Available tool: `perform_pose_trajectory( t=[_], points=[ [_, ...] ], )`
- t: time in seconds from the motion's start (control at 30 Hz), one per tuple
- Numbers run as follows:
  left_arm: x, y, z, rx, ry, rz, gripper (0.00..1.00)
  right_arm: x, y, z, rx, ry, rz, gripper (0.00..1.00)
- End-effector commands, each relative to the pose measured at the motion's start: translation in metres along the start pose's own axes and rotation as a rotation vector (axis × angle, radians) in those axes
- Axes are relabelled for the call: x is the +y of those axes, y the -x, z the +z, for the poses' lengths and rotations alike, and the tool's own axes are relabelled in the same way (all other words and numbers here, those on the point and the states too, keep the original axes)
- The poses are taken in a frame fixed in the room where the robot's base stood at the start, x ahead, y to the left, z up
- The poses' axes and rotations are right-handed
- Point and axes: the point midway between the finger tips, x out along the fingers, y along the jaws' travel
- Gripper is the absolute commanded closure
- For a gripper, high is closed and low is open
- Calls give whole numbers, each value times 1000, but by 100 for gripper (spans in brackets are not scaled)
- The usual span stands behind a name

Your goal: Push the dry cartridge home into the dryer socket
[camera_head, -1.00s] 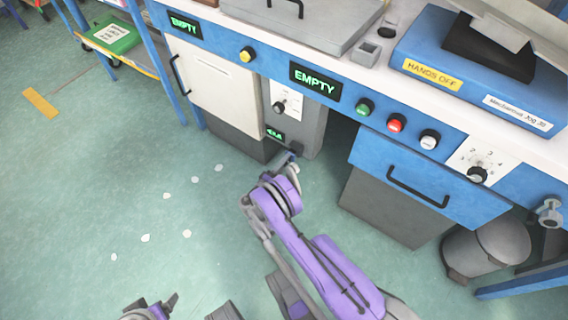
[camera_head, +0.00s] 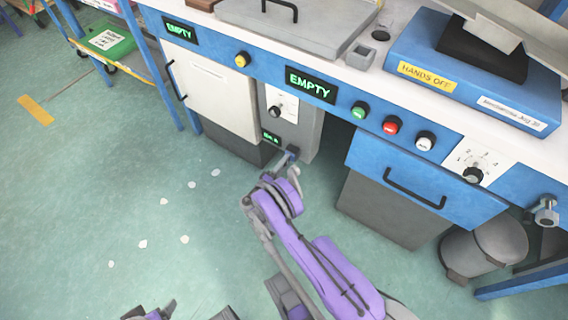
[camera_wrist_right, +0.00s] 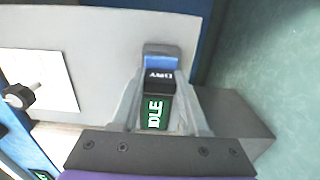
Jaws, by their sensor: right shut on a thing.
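The dryer (camera_head: 305,125) is a grey box under the bench, with a dial and a small green-lit display (camera_head: 271,137). In the right wrist view that display reads IDLE (camera_wrist_right: 155,112). My right gripper (camera_head: 290,163) is low at the dryer's front, beside its lower part. It is shut on the dry cartridge (camera_wrist_right: 160,76), which has a dark body lettered DRY and a blue end (camera_wrist_right: 161,52). The socket is hidden, and I cannot tell whether the cartridge is in it. My left gripper (camera_head: 150,310) is partly in view at the bottom edge; its jaws are unclear.
A white cabinet door (camera_head: 210,85) stands left of the dryer. A blue drawer (camera_head: 420,180) with a black handle is to its right, above a grey bin. Bench displays read EMPTY (camera_head: 311,84). Pale scraps (camera_head: 164,201) lie on the open green floor at left.

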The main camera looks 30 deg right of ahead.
Motion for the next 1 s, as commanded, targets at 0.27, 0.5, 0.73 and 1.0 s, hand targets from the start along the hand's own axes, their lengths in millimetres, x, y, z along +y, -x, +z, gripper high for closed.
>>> perform_pose_trajectory(
  t=[0.27, 0.5, 0.73, 1.0],
  points=[
    [0, 0, 0, 0, 0, 0, 19, 0, 0, 0, -1, 0, 1, 21],
    [0, 0, 0, 0, 0, 0, 19, 0, 0, 0, 0, 0, 0, 21],
    [0, 4, -1, -1, 0, 0, 19, 0, 23, -1, 3, 0, -1, 21],
    [0, 12, -2, -1, 0, 0, 19, 1, 78, -1, 3, 0, 0, 21]
  ],
)
